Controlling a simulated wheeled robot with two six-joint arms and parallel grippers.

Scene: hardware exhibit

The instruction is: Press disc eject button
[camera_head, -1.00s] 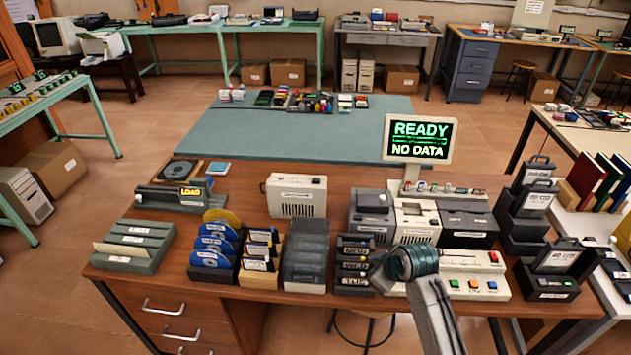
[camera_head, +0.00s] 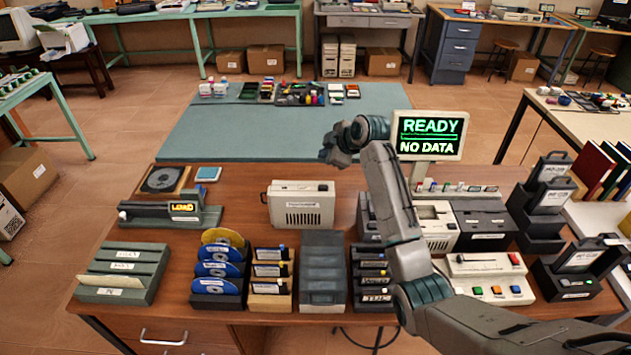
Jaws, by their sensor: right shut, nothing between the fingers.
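A disc drive (camera_head: 160,213) with a lit LOAD display (camera_head: 183,208) sits at the back left of the wooden desk. A square holder with a dark disc (camera_head: 163,179) lies behind it. A pale console (camera_head: 487,265) with green, orange, blue and red buttons is at the right; the button labels are too small to read. A screen (camera_head: 431,135) reads READY, NO DATA. My right gripper (camera_head: 333,150) is shut and empty, raised above the desk's back edge, well right of the disc drive. My left gripper is not in view.
Racks of blue discs (camera_head: 218,286), cartridges (camera_head: 270,285) and grey trays (camera_head: 323,290) line the desk front. A beige box (camera_head: 301,206) stands below my right gripper in the picture. My right arm hides part of the machines on the right. Bare wood lies around the beige box.

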